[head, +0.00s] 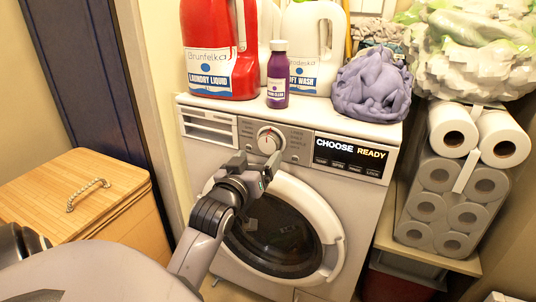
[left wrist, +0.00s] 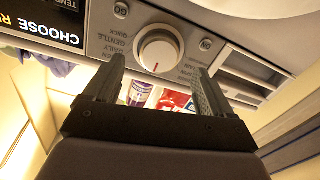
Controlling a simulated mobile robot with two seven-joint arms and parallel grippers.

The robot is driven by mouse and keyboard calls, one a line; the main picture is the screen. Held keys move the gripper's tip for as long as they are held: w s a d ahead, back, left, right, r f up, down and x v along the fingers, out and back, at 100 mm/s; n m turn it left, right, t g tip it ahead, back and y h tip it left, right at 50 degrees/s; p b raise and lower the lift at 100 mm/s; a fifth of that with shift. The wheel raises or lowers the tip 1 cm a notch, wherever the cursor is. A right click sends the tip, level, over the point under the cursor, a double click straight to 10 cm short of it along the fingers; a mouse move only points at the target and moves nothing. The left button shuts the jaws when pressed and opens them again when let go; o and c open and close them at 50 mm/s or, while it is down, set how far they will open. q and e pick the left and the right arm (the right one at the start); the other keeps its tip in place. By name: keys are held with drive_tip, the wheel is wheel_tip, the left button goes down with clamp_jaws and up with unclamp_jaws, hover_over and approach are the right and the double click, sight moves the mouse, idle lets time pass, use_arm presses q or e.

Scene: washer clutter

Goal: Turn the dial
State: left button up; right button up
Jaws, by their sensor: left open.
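The dial (head: 268,140) is a round white knob with a red mark on the washer's grey control panel. In the left wrist view the dial (left wrist: 158,52) appears upside down, with cycle names printed around it. My left gripper (head: 256,166) is just below and in front of the dial, open and empty. In the left wrist view its two fingers (left wrist: 157,68) stand wide apart, one to either side of the dial's lower part in the picture. I see no contact with the dial. My right gripper is not in view.
A red detergent jug (head: 215,45), a purple bottle (head: 277,80), a white jug (head: 312,40) and purple cloth (head: 370,85) sit on top. A wooden box (head: 80,190) stands left, paper rolls (head: 440,205) right. The washer's round door (head: 285,235) lies below the panel.

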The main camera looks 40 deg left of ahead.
sight(268, 147)
use_arm(q)
drive_tip(key=shift+b+x, duration=0.45)
drive_tip(key=shift+x, duration=2.1)
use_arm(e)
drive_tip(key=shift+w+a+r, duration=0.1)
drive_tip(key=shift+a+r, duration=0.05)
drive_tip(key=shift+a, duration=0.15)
